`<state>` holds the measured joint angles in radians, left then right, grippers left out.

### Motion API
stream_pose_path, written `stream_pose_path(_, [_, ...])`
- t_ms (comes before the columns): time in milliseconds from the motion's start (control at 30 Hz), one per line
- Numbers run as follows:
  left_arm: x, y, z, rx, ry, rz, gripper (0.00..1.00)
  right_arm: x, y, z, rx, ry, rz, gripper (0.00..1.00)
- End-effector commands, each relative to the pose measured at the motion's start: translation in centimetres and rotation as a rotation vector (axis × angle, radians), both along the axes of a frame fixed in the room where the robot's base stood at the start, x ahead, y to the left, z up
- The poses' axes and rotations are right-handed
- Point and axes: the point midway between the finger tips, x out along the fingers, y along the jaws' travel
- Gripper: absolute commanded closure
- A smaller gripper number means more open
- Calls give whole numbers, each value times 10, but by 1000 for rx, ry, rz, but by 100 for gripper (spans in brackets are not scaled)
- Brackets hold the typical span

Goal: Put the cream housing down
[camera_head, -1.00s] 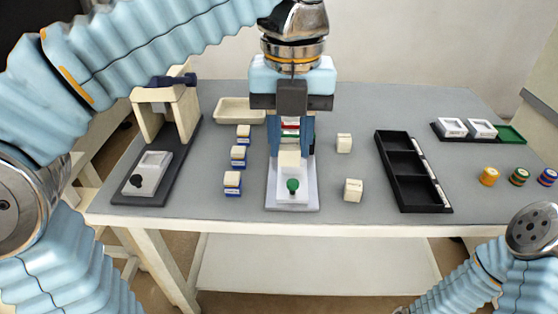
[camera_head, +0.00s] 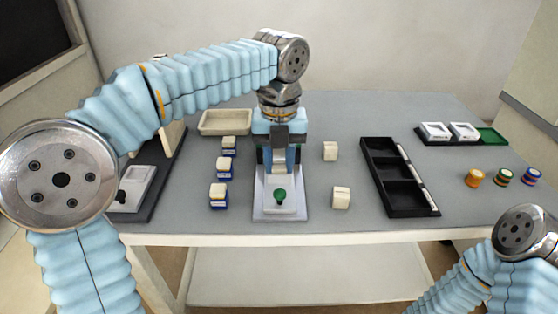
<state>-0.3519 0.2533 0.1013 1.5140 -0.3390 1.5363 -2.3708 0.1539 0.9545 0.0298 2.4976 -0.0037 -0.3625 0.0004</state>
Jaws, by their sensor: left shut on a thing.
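My left gripper (camera_head: 279,166) reaches down over the pale fixture (camera_head: 266,208) with the green knob (camera_head: 280,194), at the middle of the table. Its fingers are shut on the cream housing (camera_head: 279,171), which shows only as a small pale patch between the fingertips. The housing is low, at the back part of the fixture; I cannot tell whether it touches it. My right gripper is out of view; only part of that arm shows at the lower right.
Two cream blocks (camera_head: 330,151) (camera_head: 341,197) stand right of the fixture. Blue-and-cream blocks (camera_head: 225,168) stand left of it. A black compartment tray (camera_head: 384,206) is farther right, a cream tray (camera_head: 226,130) at the back left. Bare table lies between.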

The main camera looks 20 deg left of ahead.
Motion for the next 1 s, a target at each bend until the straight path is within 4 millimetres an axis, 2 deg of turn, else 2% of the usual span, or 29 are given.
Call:
stream_pose_path(333, [0, 0, -4, 0, 0, 1, 100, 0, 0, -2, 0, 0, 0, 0])
stream_pose_path(367, [0, 0, -3, 0, 0, 1, 65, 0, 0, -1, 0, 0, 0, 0])
stream_pose_path(500, [0, 0, -2, 0, 0, 1, 44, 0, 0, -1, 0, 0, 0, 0])
stream_pose_path(800, [0, 0, 0, -1, 0, 0, 44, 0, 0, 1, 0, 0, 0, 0])
stream_pose_path(867, [0, 0, 5, -1, -1, 0, 44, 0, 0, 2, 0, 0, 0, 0])
stream_pose_path(1000, [0, 0, 29, -2, -3, 1, 44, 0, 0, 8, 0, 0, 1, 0])
